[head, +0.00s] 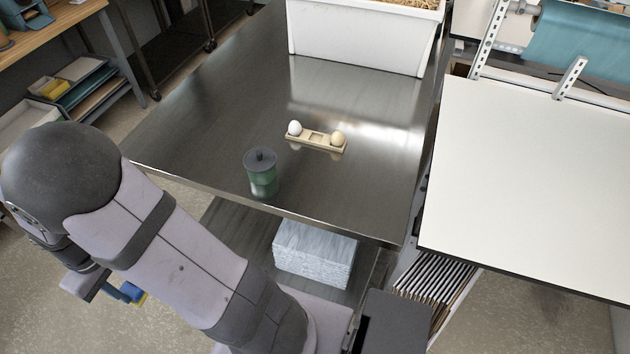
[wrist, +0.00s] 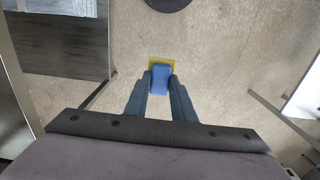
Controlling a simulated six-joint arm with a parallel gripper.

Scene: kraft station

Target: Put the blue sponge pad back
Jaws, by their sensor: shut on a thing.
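The blue sponge pad (wrist: 160,80) is between the fingertips of my gripper (wrist: 161,84) in the wrist view. It has a blue body with a yellow layer or edge at its far end. The gripper is shut on it and holds it over bare floor, clear of the tables. In the head view my gripper (head: 122,292) is at the lower left, beyond my arm. A blue and yellow bit of the pad (head: 139,297) shows there, and the rest is hidden.
The steel table (head: 220,110) holds a lidded green jar (head: 262,176), an egg holder (head: 318,140) with two eggs and a white bin (head: 360,38). A white-topped table (head: 530,180) stands right. Stacked trays (head: 88,92) with a yellow item (head: 53,88) are at left.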

